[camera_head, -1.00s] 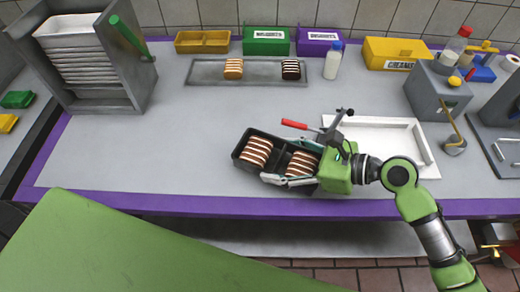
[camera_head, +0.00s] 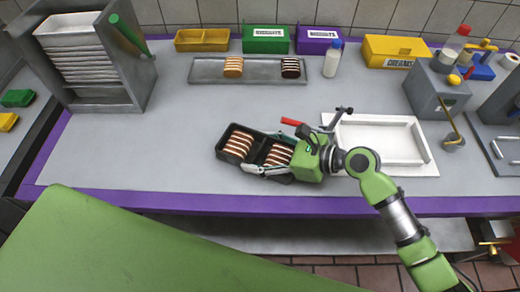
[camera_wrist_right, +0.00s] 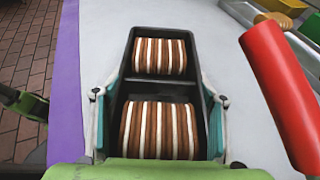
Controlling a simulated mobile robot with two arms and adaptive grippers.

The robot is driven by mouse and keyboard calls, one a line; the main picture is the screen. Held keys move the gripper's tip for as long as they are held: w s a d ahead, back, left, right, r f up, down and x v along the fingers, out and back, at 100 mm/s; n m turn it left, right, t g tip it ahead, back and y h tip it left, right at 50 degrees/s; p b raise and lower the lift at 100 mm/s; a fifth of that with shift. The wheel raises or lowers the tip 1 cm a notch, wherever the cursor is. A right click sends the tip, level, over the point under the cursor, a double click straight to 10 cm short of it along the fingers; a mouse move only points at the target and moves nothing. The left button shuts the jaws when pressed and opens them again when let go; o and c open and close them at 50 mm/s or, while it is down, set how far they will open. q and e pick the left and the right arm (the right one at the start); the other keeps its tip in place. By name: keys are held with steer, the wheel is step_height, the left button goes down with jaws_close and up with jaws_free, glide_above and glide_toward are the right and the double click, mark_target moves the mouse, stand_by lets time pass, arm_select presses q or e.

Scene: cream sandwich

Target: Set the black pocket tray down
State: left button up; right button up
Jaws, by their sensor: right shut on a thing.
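The black pocket tray (camera_head: 226,155) is over the front middle of the grey counter, long and narrow, slightly turned. Its two pockets each hold a stack of brown-and-white striped sandwiches (camera_head: 239,143). My right gripper (camera_head: 274,152) is shut on the tray's near end, with a finger along each long side. The wrist view shows the tray (camera_wrist_right: 158,87) between the fingers, level-looking, with both stacks inside. I cannot tell whether the tray's underside touches the counter. My left gripper is not in view.
A white framed tray (camera_head: 425,155) lies right of my right gripper. A rack (camera_head: 120,75) stands at the left. The counter's left-front area is clear.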

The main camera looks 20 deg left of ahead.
mark_target(286, 160)
steer(key=o, duration=1.1)
steer(key=shift+c, duration=0.2)
steer(key=v, duration=0.7)
steer(key=shift+d+r+b, duration=0.2)
steer(key=shift+d+b, duration=0.05)
steer(key=shift+b, duration=0.1)
